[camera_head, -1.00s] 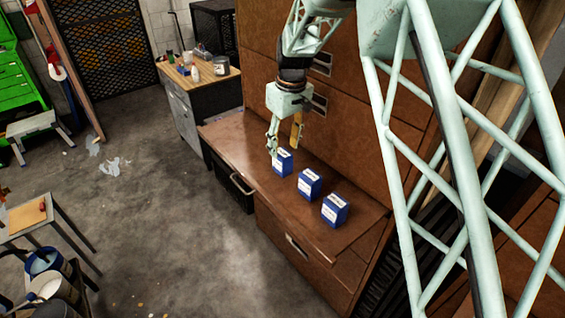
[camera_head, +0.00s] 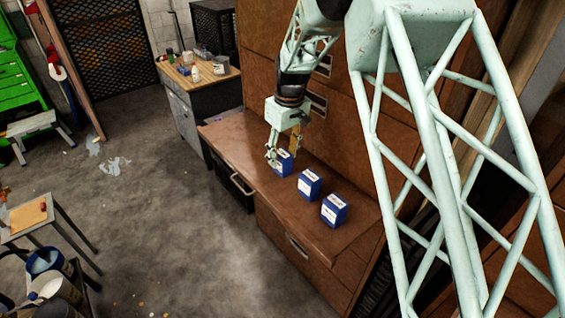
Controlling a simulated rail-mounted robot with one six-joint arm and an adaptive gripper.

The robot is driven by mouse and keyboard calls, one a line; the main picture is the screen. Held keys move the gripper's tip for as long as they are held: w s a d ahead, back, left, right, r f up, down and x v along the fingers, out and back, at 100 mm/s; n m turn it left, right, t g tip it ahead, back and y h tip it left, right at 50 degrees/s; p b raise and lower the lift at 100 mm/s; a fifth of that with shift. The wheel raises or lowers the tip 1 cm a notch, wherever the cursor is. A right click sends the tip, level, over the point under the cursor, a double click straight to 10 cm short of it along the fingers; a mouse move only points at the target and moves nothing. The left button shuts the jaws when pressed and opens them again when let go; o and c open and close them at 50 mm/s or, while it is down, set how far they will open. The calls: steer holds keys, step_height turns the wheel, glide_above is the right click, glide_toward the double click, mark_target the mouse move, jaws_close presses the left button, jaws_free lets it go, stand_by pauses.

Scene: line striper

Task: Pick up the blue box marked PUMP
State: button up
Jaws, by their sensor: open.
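Three blue boxes with white labels stand in a row on the brown cabinet top (camera_head: 240,147). They are the far box (camera_head: 284,165), the middle box (camera_head: 309,185) and the near box (camera_head: 334,210). The label words are too small to read, so I cannot tell which is marked PUMP. My gripper (camera_head: 276,160) is open and points down at the far box, with its fingers overlapping that box's upper left part in the picture. I cannot tell if the fingers touch it.
A yellow-brown upright object (camera_head: 295,140) stands just behind my gripper. Tall brown drawers (camera_head: 345,110) rise along the back of the cabinet top. A workbench (camera_head: 185,80) with bottles stands beyond. The cabinet top left of the boxes is clear.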

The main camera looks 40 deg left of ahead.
steer(key=shift+a+f, duration=0.1)
steer(key=shift+f, duration=0.7)
steer(key=shift+c, duration=0.3)
steer(key=c, duration=0.9)
steer(key=shift+r, duration=0.15)
steer(key=shift+r+b, duration=0.45)
steer(key=shift+r, duration=4.4)
